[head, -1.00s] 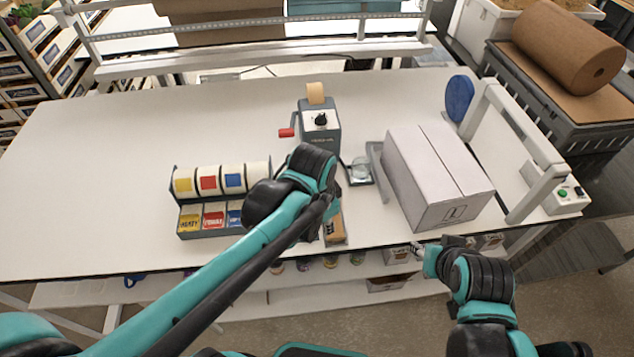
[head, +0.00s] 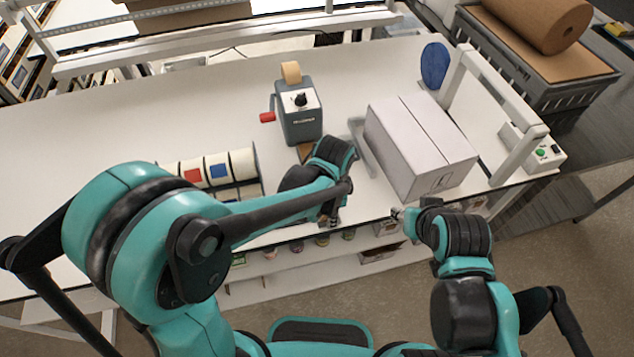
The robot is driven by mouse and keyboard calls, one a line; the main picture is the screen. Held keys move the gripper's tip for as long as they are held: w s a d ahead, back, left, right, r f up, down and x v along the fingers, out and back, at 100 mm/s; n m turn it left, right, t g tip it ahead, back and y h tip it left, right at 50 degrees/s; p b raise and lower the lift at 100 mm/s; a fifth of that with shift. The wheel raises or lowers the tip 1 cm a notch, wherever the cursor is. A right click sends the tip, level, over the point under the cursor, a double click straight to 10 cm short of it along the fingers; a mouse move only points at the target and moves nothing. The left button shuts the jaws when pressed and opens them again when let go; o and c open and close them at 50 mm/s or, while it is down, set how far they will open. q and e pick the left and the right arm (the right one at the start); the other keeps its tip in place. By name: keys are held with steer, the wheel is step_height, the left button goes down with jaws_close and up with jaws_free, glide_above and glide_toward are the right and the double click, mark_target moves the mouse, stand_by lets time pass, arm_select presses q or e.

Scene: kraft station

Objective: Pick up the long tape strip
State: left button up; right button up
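The tape dispenser (head: 300,118) is a grey box with a red crank handle (head: 267,117) and a tan tape roll (head: 291,72) on top. A small brown patch (head: 305,152) shows at its front foot; I cannot tell whether it is the long tape strip, and no other strip is clear. My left gripper (head: 329,217) is at the table's front edge, in front of the dispenser, mostly hidden by its own wrist. My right gripper (head: 398,213) is small in view, just beyond the front edge below the carton. Neither gripper's fingers can be read as open or shut.
A closed white carton (head: 420,143) stands to the right of the dispenser, beside a white frame (head: 478,90) with a button box (head: 533,146). A label roll rack (head: 243,165) is partly hidden behind my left arm. The table's back left is clear.

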arm_select(q)
steer(key=shift+f, duration=0.1)
jaws_close()
